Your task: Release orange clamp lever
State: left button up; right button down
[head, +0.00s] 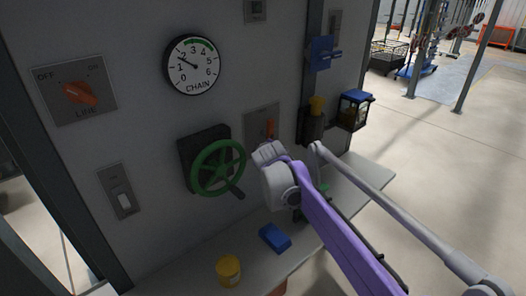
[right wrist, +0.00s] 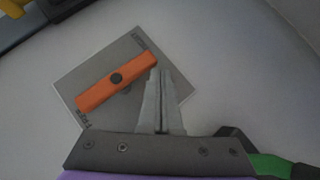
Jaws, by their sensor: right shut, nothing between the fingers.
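The orange clamp lever (head: 270,128) sits on a grey plate (head: 253,118) on the wall panel, right of the green handwheel. In the right wrist view the lever (right wrist: 115,82) lies slanted across its plate (right wrist: 82,75), pivoting on a dark central bolt. Small lettering marks two edges of the plate. My right gripper (head: 266,150) is at the plate, just below the lever. Its fingers (right wrist: 159,78) are shut and empty, beside the lever's right end in the wrist view; I cannot tell whether they touch it. My left gripper is not in view.
A blue block (head: 275,238) and a yellow cup (head: 228,271) stand on the shelf below. A blue-topped lantern (head: 354,109) is at right.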

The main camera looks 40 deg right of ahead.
dwell(0.4)
jog(key=v, duration=1)
jog(key=shift+s+a, duration=0.2)
jog(key=shift+s, duration=0.1)
jog(key=shift+r, duration=0.15)
jog(key=s+a+f+m+g+y, duration=0.2)
jog(key=s+a+f+y, duration=0.1)
jog(key=s+a+f, duration=0.7)
jog(key=s+a+f+m+g+y, duration=0.3)
jog(key=s+a+f, duration=0.7)
jog(key=f, duration=0.5)
jog(key=shift+s+a+f, duration=0.2)
jog(key=shift+s+f, duration=0.15)
jog(key=shift+s, duration=0.3)
